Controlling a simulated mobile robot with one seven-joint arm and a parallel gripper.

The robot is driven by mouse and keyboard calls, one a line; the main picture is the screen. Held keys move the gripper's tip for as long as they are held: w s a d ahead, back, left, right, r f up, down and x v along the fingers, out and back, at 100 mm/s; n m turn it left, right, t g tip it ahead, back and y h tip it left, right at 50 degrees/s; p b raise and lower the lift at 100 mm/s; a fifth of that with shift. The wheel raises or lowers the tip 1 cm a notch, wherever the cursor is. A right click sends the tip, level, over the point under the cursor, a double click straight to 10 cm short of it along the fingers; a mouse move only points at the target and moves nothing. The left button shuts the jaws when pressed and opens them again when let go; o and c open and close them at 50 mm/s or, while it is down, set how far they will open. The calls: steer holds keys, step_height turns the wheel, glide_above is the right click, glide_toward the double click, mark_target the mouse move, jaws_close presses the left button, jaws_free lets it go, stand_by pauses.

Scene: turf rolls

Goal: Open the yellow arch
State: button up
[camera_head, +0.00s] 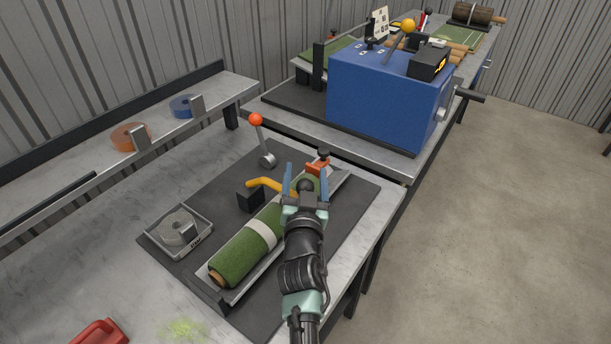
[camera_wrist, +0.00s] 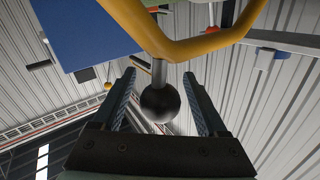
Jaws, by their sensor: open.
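The yellow arch (camera_head: 262,184) is a bent bar that runs from a black block (camera_head: 250,200) across the green turf roll (camera_head: 238,254) towards my gripper (camera_head: 304,180); its right end is hidden. It also fills the top of the wrist view (camera_wrist: 185,45). A black ball knob (camera_wrist: 160,102) on a grey stem hangs from it there. My gripper is open, with one finger on each side of the knob, and gaps show on both sides. The roll has a pale band (camera_head: 262,234) and lies in a metal trough.
A lever with an orange ball (camera_head: 256,120) stands behind the arch, and an orange-red clamp (camera_head: 318,166) is just beyond my gripper. A blue machine (camera_head: 385,95) stands behind. The floor at right is clear.

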jaws_close()
stand_by(1.3)
